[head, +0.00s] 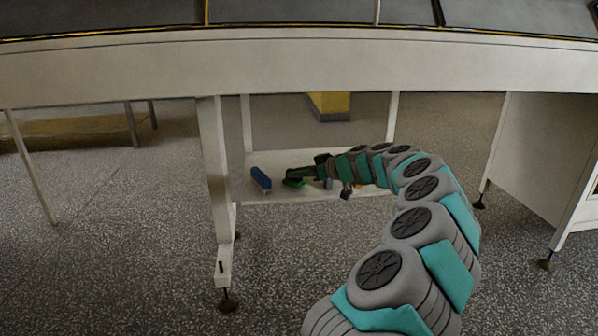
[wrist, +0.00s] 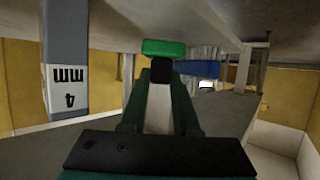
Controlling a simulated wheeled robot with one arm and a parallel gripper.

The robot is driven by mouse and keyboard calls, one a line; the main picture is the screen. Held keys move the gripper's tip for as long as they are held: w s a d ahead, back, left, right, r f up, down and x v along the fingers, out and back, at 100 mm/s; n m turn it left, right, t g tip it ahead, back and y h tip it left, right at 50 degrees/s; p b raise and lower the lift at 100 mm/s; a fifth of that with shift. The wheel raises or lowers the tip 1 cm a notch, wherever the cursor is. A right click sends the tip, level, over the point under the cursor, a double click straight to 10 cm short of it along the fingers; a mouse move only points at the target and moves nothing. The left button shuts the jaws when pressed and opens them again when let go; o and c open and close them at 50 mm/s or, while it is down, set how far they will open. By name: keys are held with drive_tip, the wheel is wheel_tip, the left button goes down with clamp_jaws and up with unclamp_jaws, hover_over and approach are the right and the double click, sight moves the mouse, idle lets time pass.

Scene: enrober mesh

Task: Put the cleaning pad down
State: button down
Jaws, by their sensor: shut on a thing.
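The cleaning pad, a small green block (head: 293,183), is at the fingertips of my gripper (head: 303,173), over the low white shelf (head: 358,206) under the machine. In the wrist view the green pad (wrist: 164,48) is just beyond the dark green fingers (wrist: 161,74), which are shut on it, with a black piece between them. I cannot tell whether the pad touches the shelf or hangs slightly above it.
A blue object (head: 261,178) lies left of the pad; it also shows in the wrist view (wrist: 197,69). A grey block labelled "4 MM" (wrist: 65,60) is close on the left there. A white leg (head: 216,180) stands at the shelf's left. The machine's beam (head: 300,66) spans above.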

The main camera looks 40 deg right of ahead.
drive_tip(key=shift+f+b, duration=0.6)
drive_tip(key=shift+b, duration=0.15)
drive_tip(key=c, duration=0.6)
unclamp_jaws()
